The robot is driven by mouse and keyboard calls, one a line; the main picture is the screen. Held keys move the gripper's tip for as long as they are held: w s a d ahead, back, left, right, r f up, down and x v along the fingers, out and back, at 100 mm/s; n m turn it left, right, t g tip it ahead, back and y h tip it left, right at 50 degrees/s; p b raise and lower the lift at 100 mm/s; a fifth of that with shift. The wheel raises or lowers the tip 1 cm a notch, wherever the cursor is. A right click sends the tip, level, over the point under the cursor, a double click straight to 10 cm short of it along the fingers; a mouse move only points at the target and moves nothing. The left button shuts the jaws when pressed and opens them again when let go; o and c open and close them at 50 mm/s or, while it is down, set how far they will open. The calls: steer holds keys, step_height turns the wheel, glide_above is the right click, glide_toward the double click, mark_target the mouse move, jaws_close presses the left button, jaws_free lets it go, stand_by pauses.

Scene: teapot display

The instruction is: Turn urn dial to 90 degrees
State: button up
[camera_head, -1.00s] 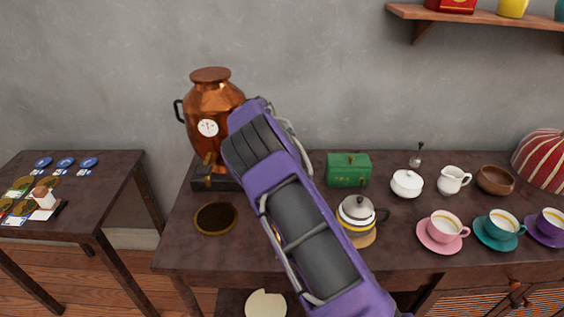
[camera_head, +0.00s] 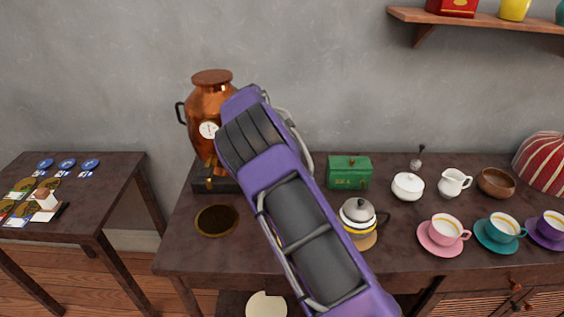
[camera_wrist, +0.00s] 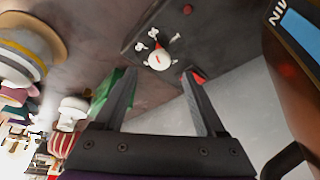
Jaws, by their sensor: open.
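The copper urn (camera_head: 208,100) stands upright on a dark base (camera_head: 203,178) at the table's back left, partly covered by my purple arm in the head view. In the wrist view the urn dial (camera_wrist: 159,60) is a pale round knob with a red mark, on a dark panel with small white marks around it. My gripper (camera_wrist: 160,74) is open and empty. Its two fingers point toward the dial, with their tips on either side of it in the picture. Contact cannot be told. In the head view the gripper and dial are hidden behind my arm.
A green tin (camera_head: 349,172) and a lidded pot (camera_head: 358,212) stand right of my arm. Cups on saucers, including a pink cup (camera_head: 445,228), stand farther right. A dark round mat (camera_head: 216,220) lies before the urn. A side table (camera_head: 105,215) is at left.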

steer(key=v, duration=1.2)
steer(key=shift+r+p, duration=0.2)
steer(key=shift+p, duration=0.2)
steer(key=shift+a, duration=0.1)
